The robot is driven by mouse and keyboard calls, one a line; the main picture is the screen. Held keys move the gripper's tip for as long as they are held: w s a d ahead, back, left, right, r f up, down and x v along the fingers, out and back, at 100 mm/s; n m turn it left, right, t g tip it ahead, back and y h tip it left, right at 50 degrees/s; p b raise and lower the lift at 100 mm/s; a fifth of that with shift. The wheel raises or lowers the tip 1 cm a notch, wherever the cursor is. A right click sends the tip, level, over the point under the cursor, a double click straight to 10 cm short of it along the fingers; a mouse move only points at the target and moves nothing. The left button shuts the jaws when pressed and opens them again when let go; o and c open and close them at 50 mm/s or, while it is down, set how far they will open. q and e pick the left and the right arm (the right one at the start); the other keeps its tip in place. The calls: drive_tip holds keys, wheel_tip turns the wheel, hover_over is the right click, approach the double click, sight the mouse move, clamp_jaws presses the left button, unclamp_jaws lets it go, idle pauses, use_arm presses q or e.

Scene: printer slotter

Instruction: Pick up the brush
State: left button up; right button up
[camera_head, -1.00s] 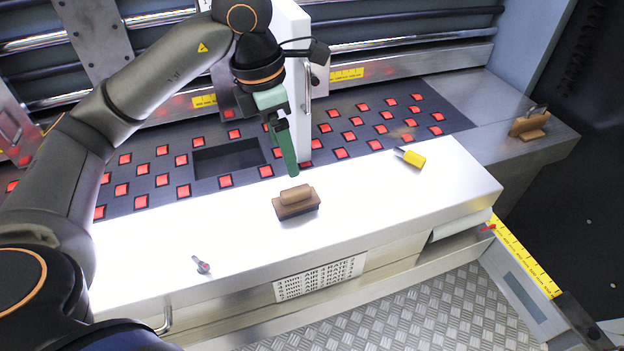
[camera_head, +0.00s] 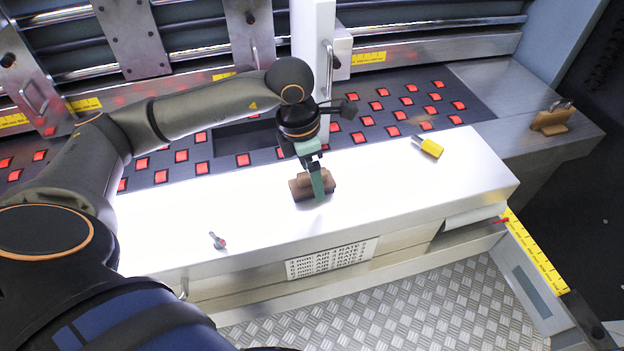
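The brush (camera_head: 300,187), a brown block with a raised grip on top, lies on the bright white bench top (camera_head: 400,190) near its middle. My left gripper (camera_head: 319,194), with green fingers, points down at the brush. A green finger crosses in front of the brush's right part and hides some of it. The fingers overlap in this view, so I cannot tell their gap or whether they touch the brush. My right gripper is not in view.
A yellow-handled tool (camera_head: 428,147) lies to the right on the bench. A small red-tipped grey item (camera_head: 218,241) lies to the front left. A brown block with a metal part (camera_head: 551,119) stands on the far right ledge. A panel with red squares (camera_head: 385,105) lies behind.

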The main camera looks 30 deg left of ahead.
use_arm(q)
drive_tip(key=shift+f, duration=0.2)
clamp_jaws()
idle(0.6)
